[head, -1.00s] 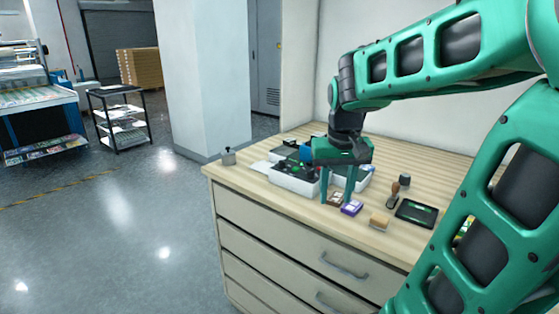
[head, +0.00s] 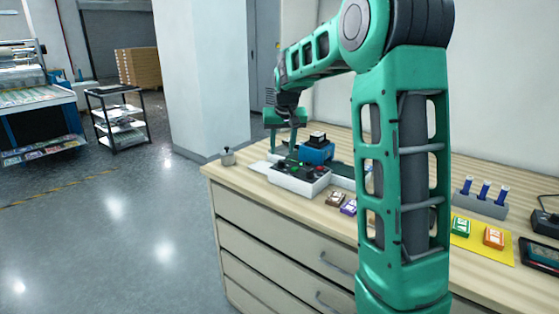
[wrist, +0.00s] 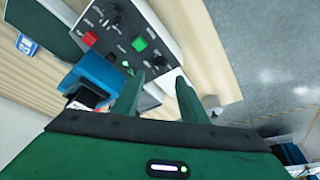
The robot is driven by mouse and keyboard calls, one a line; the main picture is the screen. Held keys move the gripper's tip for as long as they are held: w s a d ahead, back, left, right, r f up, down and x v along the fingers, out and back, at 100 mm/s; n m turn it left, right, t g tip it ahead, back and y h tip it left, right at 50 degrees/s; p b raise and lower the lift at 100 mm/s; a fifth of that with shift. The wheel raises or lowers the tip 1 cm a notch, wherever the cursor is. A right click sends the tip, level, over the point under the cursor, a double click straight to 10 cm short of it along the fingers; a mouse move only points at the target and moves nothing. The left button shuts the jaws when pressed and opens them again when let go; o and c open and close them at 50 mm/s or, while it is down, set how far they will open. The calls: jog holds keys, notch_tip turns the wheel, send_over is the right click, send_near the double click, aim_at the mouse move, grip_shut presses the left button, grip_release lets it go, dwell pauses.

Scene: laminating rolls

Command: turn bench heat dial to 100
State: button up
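A control box with white sides and a dark sloping top (head: 289,180) stands on the wooden bench. In the wrist view its panel (wrist: 127,30) carries a red button (wrist: 90,39), a lit green button (wrist: 140,44) and several black dials. One dial (wrist: 112,12) is near the panel's top edge; another (wrist: 159,62) is just beyond my fingertips. The labels are too small to read, so I cannot tell which is the heat dial or its setting. My gripper (wrist: 159,80) is open and empty, fingers apart, at the panel's end; in the head view it (head: 284,147) is behind the box.
A blue block with a black top (head: 317,152) stands right beside the box, close to my fingers. A small grey pot (head: 228,157) is at the bench's left corner. Brown and purple packets (head: 348,207) lie in front. My arm hides part of the bench's right side.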

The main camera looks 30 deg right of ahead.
aim_at(281, 161)
jog(key=x, duration=0.5)
jog(key=shift+w+d+f, duration=0.1)
jog(key=shift+w+f, duration=0.05)
jog(key=shift+f, duration=0.2)
grip_shut()
